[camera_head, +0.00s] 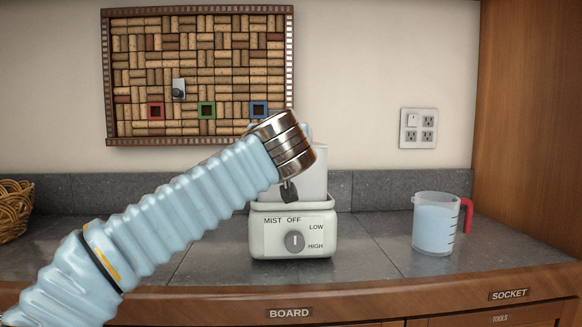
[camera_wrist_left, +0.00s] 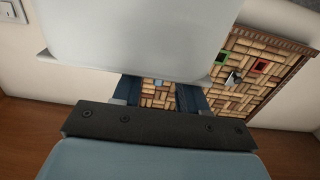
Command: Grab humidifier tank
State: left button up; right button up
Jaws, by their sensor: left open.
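The humidifier has a pale base (camera_head: 320,238) with a MIST dial (camera_head: 295,242), standing on the counter in the head view. Its whitish translucent tank (camera_head: 315,178) sits on top, partly hidden by my left arm. The tank also fills the top of the left wrist view (camera_wrist_left: 140,35). My left gripper (camera_head: 289,192) is in front of the tank, mostly hidden behind my wrist. In the left wrist view my left gripper (camera_wrist_left: 158,92) has its fingers apart, with the tank's edge covering the tips. I cannot tell whether the tank is touched. My right gripper is out of view.
A measuring jug (camera_head: 435,225) with pale blue liquid and a red handle stands to the right. A wicker basket (camera_head: 14,210) is at the far left. A cork board (camera_head: 200,75) and a wall socket (camera_head: 419,128) are behind. The counter between humidifier and jug is clear.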

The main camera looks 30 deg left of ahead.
pick_arm(q)
jog(key=shift+w+a+f, duration=0.15)
jog(key=shift+f, duration=0.25)
jog(key=c, duration=0.6)
jog(key=shift+w+a+f+g, duration=0.1)
jog(key=shift+a+g, duration=0.05)
jog(key=shift+g, duration=0.15)
grip_shut()
jog(key=shift+d, duration=0.25)
